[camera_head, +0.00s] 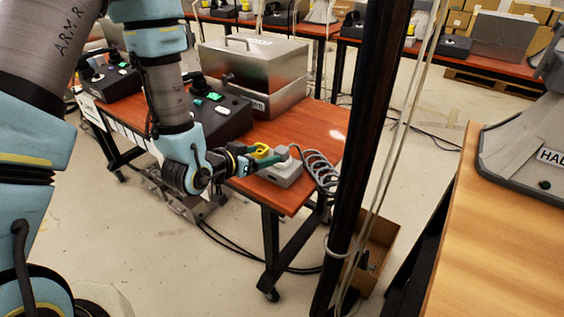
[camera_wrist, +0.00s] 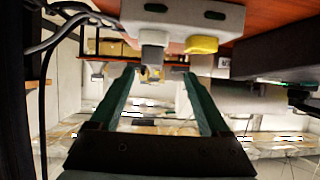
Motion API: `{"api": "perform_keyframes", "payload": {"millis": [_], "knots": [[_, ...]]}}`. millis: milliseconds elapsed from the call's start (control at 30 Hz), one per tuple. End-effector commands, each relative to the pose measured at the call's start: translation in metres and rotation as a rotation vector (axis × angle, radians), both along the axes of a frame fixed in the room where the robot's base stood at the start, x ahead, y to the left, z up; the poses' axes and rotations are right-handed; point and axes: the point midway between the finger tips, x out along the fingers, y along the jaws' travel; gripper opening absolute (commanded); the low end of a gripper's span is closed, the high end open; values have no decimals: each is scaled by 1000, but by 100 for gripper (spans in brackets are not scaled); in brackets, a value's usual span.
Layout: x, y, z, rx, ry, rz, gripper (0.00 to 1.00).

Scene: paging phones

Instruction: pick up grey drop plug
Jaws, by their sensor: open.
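The grey drop plug (camera_wrist: 153,56) sticks out of a small light grey box in the wrist view, just beyond and between the tips of my gripper's fingers. In the head view the grey plug (camera_head: 281,151) is small and sits on top of the box. My gripper (camera_wrist: 160,73) has two green fingers spread apart with nothing between them. In the head view my gripper (camera_head: 262,159) is at the left side of the box, close to the plugs. Contact between fingers and plug cannot be told.
The grey box (camera_head: 284,173) stands on a red-brown table (camera_head: 260,190). A yellow plug (camera_wrist: 201,44) sits beside the grey one. A coiled grey cable (camera_head: 322,172) lies right of the box. A black console (camera_head: 226,118) and silver case (camera_head: 268,75) stand behind. A dark post (camera_head: 367,120) rises at right.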

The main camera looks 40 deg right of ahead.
Motion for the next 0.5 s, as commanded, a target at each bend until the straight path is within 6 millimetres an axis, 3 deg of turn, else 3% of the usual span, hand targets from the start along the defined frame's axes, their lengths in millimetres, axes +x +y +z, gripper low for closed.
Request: {"api": "perform_keyframes", "payload": {"millis": [133, 500], "knots": [[-10, -16, -4, -35, -4, -29, 80], [2, -57, -21, -35, -5, -26, 80]]}}
